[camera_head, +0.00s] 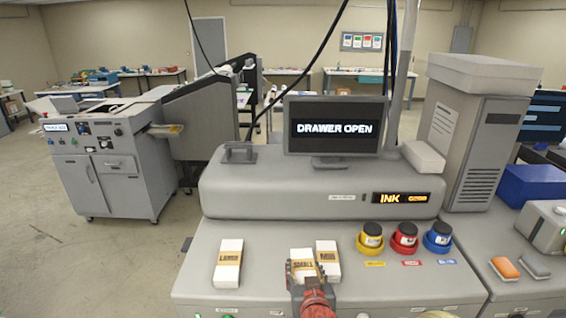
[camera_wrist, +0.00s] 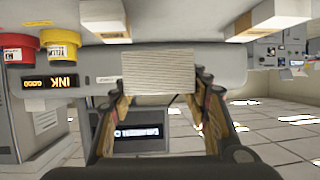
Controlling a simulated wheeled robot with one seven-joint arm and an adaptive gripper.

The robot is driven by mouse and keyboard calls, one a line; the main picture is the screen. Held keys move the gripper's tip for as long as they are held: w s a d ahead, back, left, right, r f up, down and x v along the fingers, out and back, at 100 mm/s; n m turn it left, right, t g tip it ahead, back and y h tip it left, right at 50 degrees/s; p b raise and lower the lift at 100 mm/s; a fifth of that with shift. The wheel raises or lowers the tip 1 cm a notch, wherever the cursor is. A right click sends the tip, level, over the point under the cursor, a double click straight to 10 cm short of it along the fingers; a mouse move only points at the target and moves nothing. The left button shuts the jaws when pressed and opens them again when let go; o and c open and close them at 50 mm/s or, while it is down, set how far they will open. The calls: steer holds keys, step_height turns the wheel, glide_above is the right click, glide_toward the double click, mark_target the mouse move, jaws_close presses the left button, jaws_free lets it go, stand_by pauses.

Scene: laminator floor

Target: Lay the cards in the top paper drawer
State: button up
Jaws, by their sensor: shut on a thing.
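My gripper (camera_head: 303,278) is over the front of the grey counter, shut on a white pack labelled SMALL (camera_head: 302,256). In the wrist view, which looks upside down, the pale, finely lined pack (camera_wrist: 158,73) sits between the fingertips (camera_wrist: 160,90). Its lower part is hidden by my gripper in the head view. A white pack (camera_head: 327,251) stands close on its right, and one labelled LARGE (camera_head: 229,250) lies farther left. A screen (camera_head: 336,129) reads DRAWER OPEN. I cannot make out the open drawer or its inside in either view.
Yellow (camera_head: 371,239), red (camera_head: 404,238) and blue (camera_head: 437,238) ink pots stand right of the packs. A raised grey housing (camera_head: 270,190) closes off the counter's back. Orange and grey blocks (camera_head: 505,268) lie at the far right.

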step_height(320, 180, down, 9)
steer(key=b, duration=0.7)
steer(key=shift+r+b, duration=0.15)
steer(key=shift+b, duration=0.2)
steer(key=shift+r, duration=0.1)
